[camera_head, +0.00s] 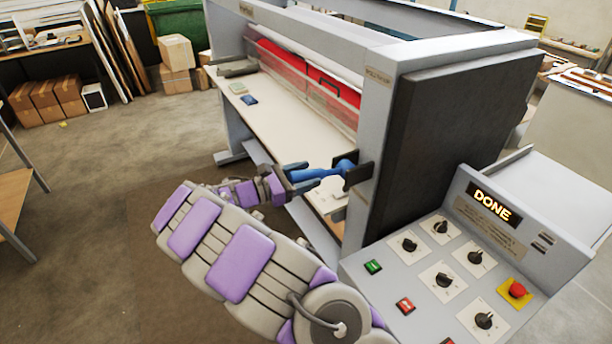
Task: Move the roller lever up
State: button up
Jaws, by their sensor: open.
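The blue roller lever (325,174) sticks out to the left from a black bracket (356,174) on the laminator's near upright. It lies roughly level, with a bend near the bracket. My gripper (302,176) is open at the lever's free end. Its dark fingers lie on either side of the blue handle, one at the upper left and one at the lower right. I cannot tell whether they touch it. My purple and grey arm comes up from the bottom of the view.
The laminator (375,95) has a pale bed (285,120) and red rollers behind a clear guard. A control panel (425,270) with knobs, buttons and a lit "DONE" display (494,204) stands at the lower right. The floor (110,180) at left is open, with boxes behind.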

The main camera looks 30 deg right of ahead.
jog(key=shift+d, duration=0.35)
jog(key=shift+c, duration=0.2)
jog(key=shift+a, duration=0.1)
grip_shut()
